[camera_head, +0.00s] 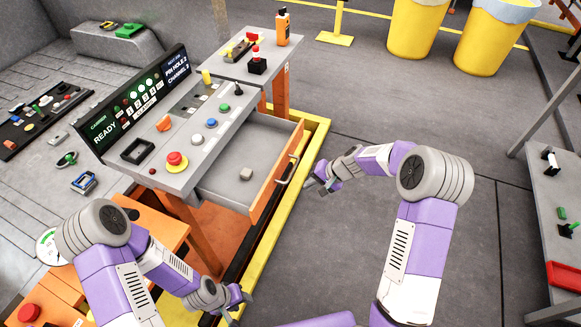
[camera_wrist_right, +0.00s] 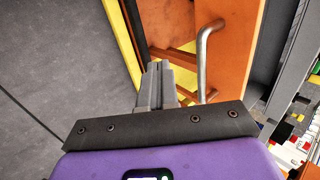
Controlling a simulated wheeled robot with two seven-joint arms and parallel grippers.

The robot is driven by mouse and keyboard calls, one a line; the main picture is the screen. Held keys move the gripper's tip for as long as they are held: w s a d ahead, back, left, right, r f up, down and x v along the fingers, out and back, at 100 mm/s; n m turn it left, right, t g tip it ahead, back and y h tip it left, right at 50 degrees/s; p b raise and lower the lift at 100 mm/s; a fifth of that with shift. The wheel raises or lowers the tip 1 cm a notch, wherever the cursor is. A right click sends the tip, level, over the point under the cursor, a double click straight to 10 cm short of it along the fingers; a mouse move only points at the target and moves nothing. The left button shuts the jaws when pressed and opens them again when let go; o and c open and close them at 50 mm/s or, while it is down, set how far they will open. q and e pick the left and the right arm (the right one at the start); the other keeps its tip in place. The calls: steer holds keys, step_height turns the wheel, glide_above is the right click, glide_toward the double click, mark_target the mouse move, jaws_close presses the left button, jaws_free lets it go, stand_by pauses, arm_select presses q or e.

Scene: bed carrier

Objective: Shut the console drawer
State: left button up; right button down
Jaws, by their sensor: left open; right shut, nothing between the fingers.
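The console drawer (camera_head: 220,180) is pulled out from under the grey console (camera_head: 190,130). It has an orange front (camera_head: 277,175) with a metal bar handle (camera_head: 288,172). A small pale block (camera_head: 246,174) lies inside it. My right gripper (camera_head: 314,183) is shut and empty, just outside the drawer front, to the right of the handle. In the right wrist view the shut fingers (camera_wrist_right: 157,85) are left of the handle (camera_wrist_right: 204,62) and appear apart from it. My left gripper (camera_head: 240,302) is open and low, below the drawer's near corner.
A yellow floor border (camera_head: 262,270) runs around the console's base. An orange bench (camera_head: 150,222) stands at the console's near side. Yellow bins (camera_head: 416,28) are at the back. A grey table (camera_head: 556,205) with a red tray (camera_head: 563,276) is at the right. The floor between is clear.

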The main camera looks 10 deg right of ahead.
steer(key=w+d+r+t+y, duration=0.1)
steer(key=w+r, duration=0.3)
steer(key=r, duration=0.3)
steer(key=b+x, duration=0.1)
steer(key=x, duration=0.2)
steer(key=b+x, duration=0.1)
steer(key=x, duration=0.2)
steer(key=b+x, duration=0.1)
steer(key=x, duration=0.2)
steer(key=shift+w+a+r, duration=0.2)
steer(key=shift+w+a, duration=0.1)
steer(key=shift+w, duration=0.2)
